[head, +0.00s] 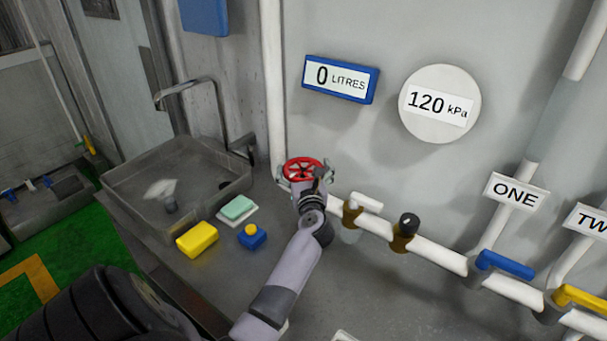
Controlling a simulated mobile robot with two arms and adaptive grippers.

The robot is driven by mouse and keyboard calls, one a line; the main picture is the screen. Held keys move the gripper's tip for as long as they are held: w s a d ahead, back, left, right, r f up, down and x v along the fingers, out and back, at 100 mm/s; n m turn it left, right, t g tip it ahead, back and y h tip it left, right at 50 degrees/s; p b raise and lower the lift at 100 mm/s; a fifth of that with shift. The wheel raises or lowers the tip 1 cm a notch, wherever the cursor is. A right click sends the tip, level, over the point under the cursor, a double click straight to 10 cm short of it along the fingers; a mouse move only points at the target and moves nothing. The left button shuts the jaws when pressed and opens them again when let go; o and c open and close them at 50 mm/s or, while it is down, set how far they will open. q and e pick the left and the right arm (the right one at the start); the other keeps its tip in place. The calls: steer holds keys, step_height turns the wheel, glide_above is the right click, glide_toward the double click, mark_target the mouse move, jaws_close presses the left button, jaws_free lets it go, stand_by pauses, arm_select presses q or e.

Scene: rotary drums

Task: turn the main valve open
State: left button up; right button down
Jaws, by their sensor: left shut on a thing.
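The main valve is a red spoked handwheel (301,168) on the pipework against the wall, just right of the sink. My left gripper (310,180) is at the wheel, shut on its near side. The gripper and wrist hide the lower part of the wheel and what lies under it. A blue-framed display (340,79) above reads 0 LITRES. A round gauge (439,103) to its right reads 120 kPa. My right gripper is not in view.
A metal sink (130,183) with a tap stands left. A yellow sponge (197,239), a green soap bar (238,208) and a small blue-and-yellow item (252,236) lie on the counter. White pipe with a blue lever (505,264) and a yellow lever (581,299) runs right.

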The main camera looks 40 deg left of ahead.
arm_select(q)
steer(key=shift+f+g, duration=0.1)
steer(key=shift+g, duration=0.2)
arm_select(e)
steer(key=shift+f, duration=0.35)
arm_select(q)
steer(key=o, duration=0.8)
steer(key=v, duration=1.2)
steer(key=shift+f, duration=0.15)
